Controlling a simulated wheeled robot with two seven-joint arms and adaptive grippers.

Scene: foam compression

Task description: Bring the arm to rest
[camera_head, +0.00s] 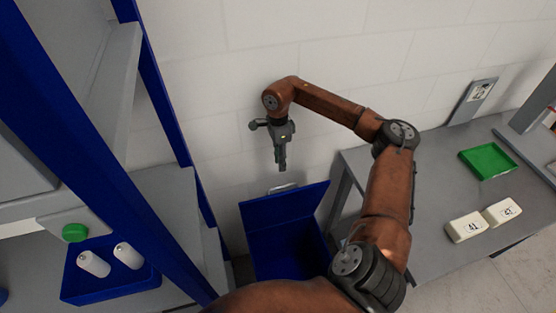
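My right arm (388,190), reddish brown with dark joints, rises from the bottom of the head view and bends over to the left. Its gripper (281,167) hangs pointing down in front of the white wall, above the blue bin in the picture. The dark fingers look narrow and close together from this side, so I cannot tell whether they are open or shut. No object shows in them. My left gripper is not in view.
A blue bin (262,216) stands below the gripper. At right, a grey table (435,200) holds a green tray (488,160) and two white numbered boxes (466,227). At left, a blue-framed rack (165,90) stands by a blue tray (138,282) with white cylinders (93,264).

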